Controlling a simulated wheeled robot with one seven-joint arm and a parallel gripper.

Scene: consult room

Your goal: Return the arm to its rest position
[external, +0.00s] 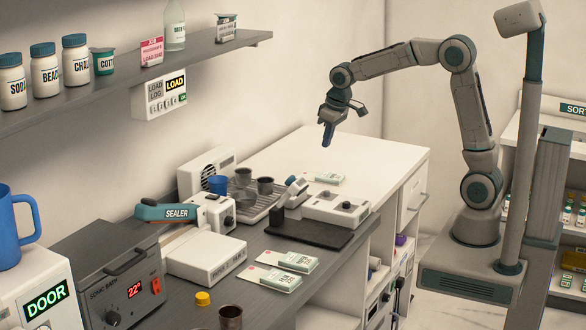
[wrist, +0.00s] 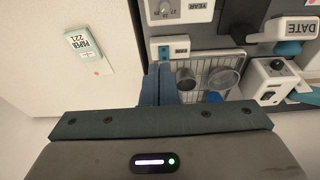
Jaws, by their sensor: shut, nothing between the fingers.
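My gripper (external: 327,138) hangs above the far white part of the counter in the external view, fingers pointing down. Its two blue fingers (wrist: 158,84) are closed together in the wrist view, with nothing between them. My arm reaches left from its base at the right, with the elbow raised and the wrist bent down. The gripper touches nothing in either view.
A sealer (external: 168,212) and a sonic bath (external: 112,285) stand nearer. A shelf (external: 180,55) with jars runs along the wall. Bare white counter (external: 375,165) lies right.

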